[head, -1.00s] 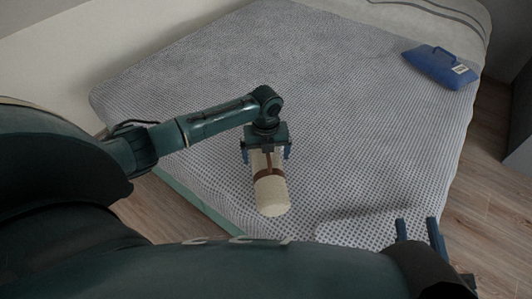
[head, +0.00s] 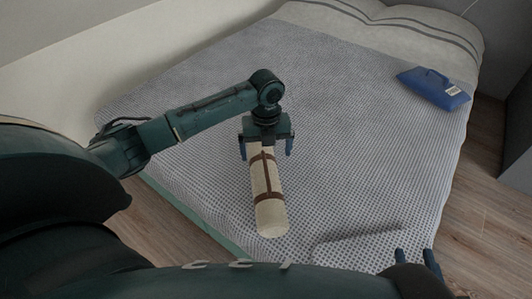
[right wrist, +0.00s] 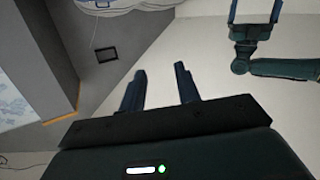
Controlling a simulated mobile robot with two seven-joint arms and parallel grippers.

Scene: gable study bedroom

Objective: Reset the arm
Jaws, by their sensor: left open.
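My left gripper (head: 267,150) is in the middle of the head view, pointing down over the bed. Its two blue fingers are apart, one on each side of the upper end of a cream roll (head: 268,217) with brown straps. It is open; whether a finger touches the roll I cannot tell. The roll lies on the bed, its near end toward me. My right gripper (head: 416,258) is at the bottom right of the head view, partly hidden by my own arm. In the right wrist view its fingers (right wrist: 160,85) are apart with nothing between them.
The bed (head: 345,130) has a grey patterned cover, largely bare. A blue bag-like object (head: 433,88) with a handle and label lies at its far right. Wooden floor (head: 480,215) shows to the right. A pale wall (head: 60,75) runs along the left.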

